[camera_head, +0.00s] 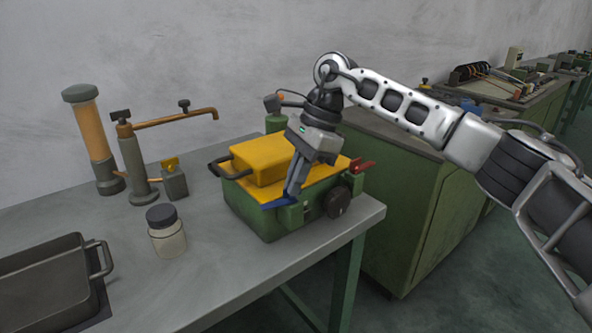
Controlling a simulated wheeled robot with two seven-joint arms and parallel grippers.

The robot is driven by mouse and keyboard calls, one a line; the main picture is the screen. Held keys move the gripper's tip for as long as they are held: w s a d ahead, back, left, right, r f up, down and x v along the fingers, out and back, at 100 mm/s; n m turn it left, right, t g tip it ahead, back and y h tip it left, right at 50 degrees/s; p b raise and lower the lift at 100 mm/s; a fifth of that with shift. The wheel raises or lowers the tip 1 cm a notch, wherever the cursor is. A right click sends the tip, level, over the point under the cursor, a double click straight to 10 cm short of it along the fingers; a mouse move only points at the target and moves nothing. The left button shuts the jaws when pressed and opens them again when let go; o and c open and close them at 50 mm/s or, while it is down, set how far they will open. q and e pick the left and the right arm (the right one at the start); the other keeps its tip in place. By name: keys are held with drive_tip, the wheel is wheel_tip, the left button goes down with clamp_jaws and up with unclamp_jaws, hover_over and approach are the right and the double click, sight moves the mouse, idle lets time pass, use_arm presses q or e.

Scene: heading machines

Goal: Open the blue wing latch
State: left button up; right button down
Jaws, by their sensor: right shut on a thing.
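The blue wing latch (270,204) is on the front upper edge of a green machine box (255,219) with a yellow lid (265,160), at the table's right side. My right gripper (292,193) reaches down from above with its fingers at the latch's right part. It is shut on the blue wing latch, and its fingers hide part of it. A red latch (363,165) sticks out at the box's right side. My left gripper is not in view.
A lidded jar (167,236), a small box with a yellow knob (174,181) and a post with an orange pipe (139,163) stand left of the machine. A dark tray (105,262) lies at the lower left. The table front is clear.

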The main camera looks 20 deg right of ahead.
use_arm(q)
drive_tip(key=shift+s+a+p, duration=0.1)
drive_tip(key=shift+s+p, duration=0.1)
drive_tip(key=shift+p, duration=0.2)
use_arm(e)
drive_tip(key=shift+a+f+n+g, duration=0.15)
drive_tip(key=shift+n+g, duration=0.15)
drive_tip(key=shift+n, duration=0.3)
drive_tip(key=shift+d+f+n+g, duration=0.15)
drive_tip(key=shift+n+g, duration=0.15)
drive_tip(key=shift+n, duration=0.3)
drive_tip(key=shift+a+h, duration=0.1)
drive_tip(key=shift+h, duration=0.2)
drive_tip(key=c, duration=1.6)
unclamp_jaws()
drive_tip(key=shift+r, duration=0.2)
